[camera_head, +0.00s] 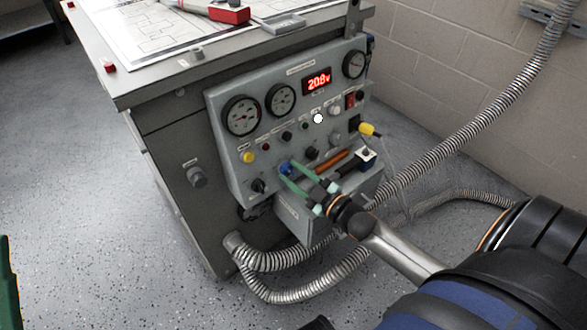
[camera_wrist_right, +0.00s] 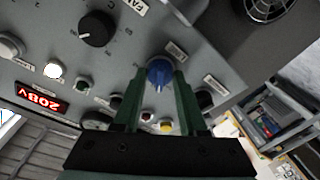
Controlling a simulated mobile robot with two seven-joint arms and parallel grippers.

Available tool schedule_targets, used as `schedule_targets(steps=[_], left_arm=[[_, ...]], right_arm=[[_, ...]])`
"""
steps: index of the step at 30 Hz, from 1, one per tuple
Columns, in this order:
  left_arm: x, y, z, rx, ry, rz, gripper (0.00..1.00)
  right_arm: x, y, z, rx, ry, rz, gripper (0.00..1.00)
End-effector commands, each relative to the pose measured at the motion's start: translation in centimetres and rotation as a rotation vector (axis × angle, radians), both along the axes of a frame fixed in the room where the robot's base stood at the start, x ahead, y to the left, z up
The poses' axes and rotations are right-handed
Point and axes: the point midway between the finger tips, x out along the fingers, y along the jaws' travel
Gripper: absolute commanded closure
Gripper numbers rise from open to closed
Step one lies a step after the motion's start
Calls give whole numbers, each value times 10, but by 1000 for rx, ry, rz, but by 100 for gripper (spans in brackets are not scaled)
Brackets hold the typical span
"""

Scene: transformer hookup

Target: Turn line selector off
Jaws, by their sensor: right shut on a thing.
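The grey control panel (camera_head: 288,120) is on the front of a grey bench. A blue knob (camera_head: 285,169) sits low on the panel. My right gripper (camera_head: 287,172) reaches it from the lower right, its green fingers on either side of the knob and shut on it. In the right wrist view, the blue knob (camera_wrist_right: 159,72) sits between the two green fingertips (camera_wrist_right: 158,80), with a white pointer mark on its face. My left gripper is not in view.
Dial gauges (camera_head: 242,115) and a red display reading 208V (camera_head: 318,81) are above. A black knob (camera_head: 259,186), a yellow button (camera_head: 248,157) and a yellow plug (camera_head: 369,130) are close by. Ribbed conduits (camera_head: 310,287) run below and right. Floor at left is clear.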

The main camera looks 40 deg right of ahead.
Motion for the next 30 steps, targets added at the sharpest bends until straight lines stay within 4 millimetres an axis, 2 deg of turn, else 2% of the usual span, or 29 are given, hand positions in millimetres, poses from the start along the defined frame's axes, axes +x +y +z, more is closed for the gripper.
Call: schedule_targets(steps=[1, 3, 15, 30], left_arm=[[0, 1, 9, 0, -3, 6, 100], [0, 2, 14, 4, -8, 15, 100], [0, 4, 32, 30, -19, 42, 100], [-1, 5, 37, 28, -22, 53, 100]], right_arm=[[0, 0, 3, -40, 0, 7, 100], [0, 0, 4, -96, -5, 17, 100], [0, -1, 2, -363, -26, 62, 100], [0, -1, 0, -461, -35, 79, 100]])
